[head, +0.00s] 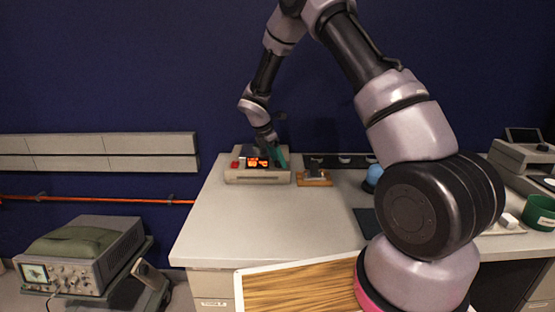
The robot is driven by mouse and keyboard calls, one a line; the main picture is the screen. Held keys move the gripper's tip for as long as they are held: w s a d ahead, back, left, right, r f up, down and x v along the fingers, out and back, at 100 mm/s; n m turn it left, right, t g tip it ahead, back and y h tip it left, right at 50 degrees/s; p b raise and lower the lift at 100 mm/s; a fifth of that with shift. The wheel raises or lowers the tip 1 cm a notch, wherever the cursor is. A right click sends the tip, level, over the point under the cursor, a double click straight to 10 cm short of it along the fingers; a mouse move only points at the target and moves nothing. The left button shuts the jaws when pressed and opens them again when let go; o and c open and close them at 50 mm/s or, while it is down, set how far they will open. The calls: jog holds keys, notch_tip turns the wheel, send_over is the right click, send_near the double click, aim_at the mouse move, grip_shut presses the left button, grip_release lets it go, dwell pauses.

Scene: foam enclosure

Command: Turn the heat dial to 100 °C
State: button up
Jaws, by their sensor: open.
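A beige hotplate-like device (258,175) with a lit orange-red display (257,162) stands at the back left of the white bench. A red part (235,165) shows at its left front. My gripper (269,148) is at the top of this device, at its right side, close to a green object (281,157). The heat dial cannot be made out; the gripper and the small scale hide it or leave it unclear. The display's digits are too small to read. Whether my gripper touches anything cannot be told.
A small wooden stand (314,180) sits just right of the device. A blue round object (375,174) and a dark mat (366,222) lie further right, partly behind my arm. A green bowl (540,212) stands at far right. The bench's left front (220,235) is clear.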

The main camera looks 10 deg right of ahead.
grip_shut()
jog(key=shift+m, duration=0.3)
jog(key=m+g, duration=0.2)
jog(key=m, duration=0.3)
jog(key=shift+w, duration=0.2)
jog(key=m+g, duration=0.1)
jog(key=m, duration=0.2)
jog(key=m+g+y, duration=0.1)
jog(key=m, duration=0.2)
jog(key=shift+w+m, duration=0.15)
jog(key=shift+m, duration=0.15)
jog(key=m, duration=0.2)
jog(key=m+g+y, duration=0.1)
jog(key=m, duration=0.1)
jog(key=m+y, duration=0.1)
jog(key=m, duration=0.1)
jog(key=shift+d+g, duration=0.25)
jog(key=shift+g, duration=0.05)
jog(key=m+y, duration=0.2)
jog(key=m, duration=0.3)
jog(key=shift+m, duration=0.4)
jog(key=shift+d, duration=0.1)
